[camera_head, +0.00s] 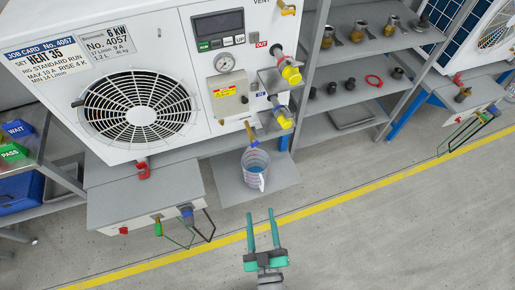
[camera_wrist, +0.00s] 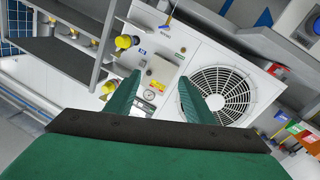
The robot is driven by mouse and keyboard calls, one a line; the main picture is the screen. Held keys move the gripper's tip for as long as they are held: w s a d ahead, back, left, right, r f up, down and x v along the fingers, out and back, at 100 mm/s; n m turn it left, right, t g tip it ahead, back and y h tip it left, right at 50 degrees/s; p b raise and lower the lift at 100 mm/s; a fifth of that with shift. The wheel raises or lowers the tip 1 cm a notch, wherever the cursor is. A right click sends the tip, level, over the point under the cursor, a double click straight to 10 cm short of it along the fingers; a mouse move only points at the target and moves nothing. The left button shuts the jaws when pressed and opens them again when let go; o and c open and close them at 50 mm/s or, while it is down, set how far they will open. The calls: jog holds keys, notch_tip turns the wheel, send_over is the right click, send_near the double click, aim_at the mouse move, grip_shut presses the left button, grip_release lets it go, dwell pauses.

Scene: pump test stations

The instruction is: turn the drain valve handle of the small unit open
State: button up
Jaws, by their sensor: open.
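A white pump unit labelled 6 kW No. 4057 (camera_head: 175,110) stands on a bench; it also shows upside down in the wrist view (camera_wrist: 185,55). At its lower right a small drain valve with a yellow handle (camera_head: 249,130) sits above a blue hose end. It appears at the top of the wrist view (camera_wrist: 168,18). Under it a clear jug with blue liquid (camera_head: 256,168) stands on a grey shelf. My gripper (camera_head: 261,216) is open and empty, in front of and below the unit, apart from the valve. Its green fingers show in the wrist view (camera_wrist: 160,82).
Yellow-capped ports (camera_head: 290,74) stick out right of the gauge (camera_head: 225,62). A rack with fittings (camera_head: 350,70) stands to the right. A grey box (camera_head: 145,200) with hanging cables juts out at lower left.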

aim_at(255, 144)
jog(key=w+f+n+y, duration=0.1)
jog(key=w+f+n, duration=0.1)
jog(key=w, duration=1.3)
jog(key=w+a+f+n+g+y, duration=0.1)
jog(key=w+f+n+y, duration=0.1)
jog(key=w, duration=1.4)
notch_tip(255, 144, down, 3)
jog(key=shift+w+r+n, duration=0.2)
jog(key=shift+n, duration=0.3)
jog(key=shift+c, duration=0.2)
jog(key=c, duration=1)
jog(key=shift+a, duration=0.1)
